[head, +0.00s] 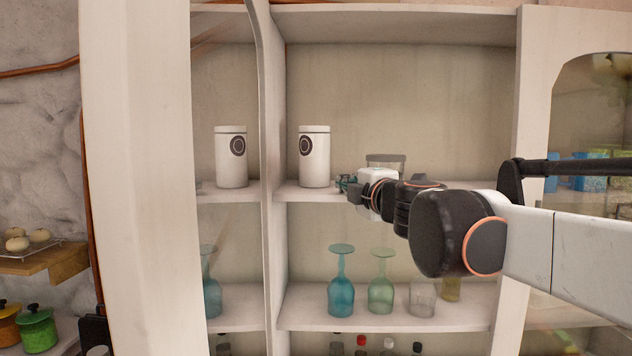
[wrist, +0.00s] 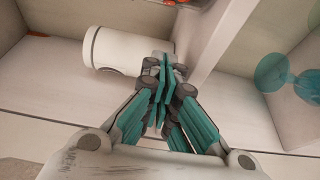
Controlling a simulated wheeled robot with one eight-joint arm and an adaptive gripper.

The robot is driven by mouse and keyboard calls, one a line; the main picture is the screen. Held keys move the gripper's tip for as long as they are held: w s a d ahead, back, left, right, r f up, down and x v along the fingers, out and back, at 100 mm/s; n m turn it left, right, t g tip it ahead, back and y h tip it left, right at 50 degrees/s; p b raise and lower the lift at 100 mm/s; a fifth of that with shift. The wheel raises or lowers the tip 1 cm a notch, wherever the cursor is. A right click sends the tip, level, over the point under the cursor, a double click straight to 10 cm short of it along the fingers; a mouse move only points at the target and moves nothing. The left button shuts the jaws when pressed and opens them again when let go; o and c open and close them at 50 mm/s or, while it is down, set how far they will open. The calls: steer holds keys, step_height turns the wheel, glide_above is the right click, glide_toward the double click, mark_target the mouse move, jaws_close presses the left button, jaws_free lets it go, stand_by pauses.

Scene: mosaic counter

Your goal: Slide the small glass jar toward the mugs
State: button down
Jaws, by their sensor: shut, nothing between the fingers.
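My gripper (head: 345,183) is shut and empty at the level of the middle shelf, just right of a white lidded canister with a dark round emblem (head: 314,158). In the wrist view its teal fingers (wrist: 163,85) are together, and the canister (wrist: 130,50) appears lying across the picture just beyond them. I cannot tell whether they touch. A clear glass container with a greyish rim (head: 386,159), possibly the small glass jar, stands behind my gripper, its lower part hidden. I see nothing that is clearly a mug.
A similar canister (head: 231,158) at left may be a reflection. An upright (head: 272,250) bounds the shelves.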

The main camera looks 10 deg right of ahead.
steer(key=w, duration=0.3)
steer(key=w+p, duration=0.1)
steer(key=w, duration=0.1)
steer(key=shift+a+r, duration=0.1)
steer(key=shift+a, duration=0.15)
steer(key=d, duration=0.2)
steer(key=s+d+p, duration=0.1)
steer(key=shift+s+d, duration=0.1)
steer(key=shift+d, duration=0.25)
steer(key=shift+w, duration=0.25)
steer(key=shift+s, duration=0.15)
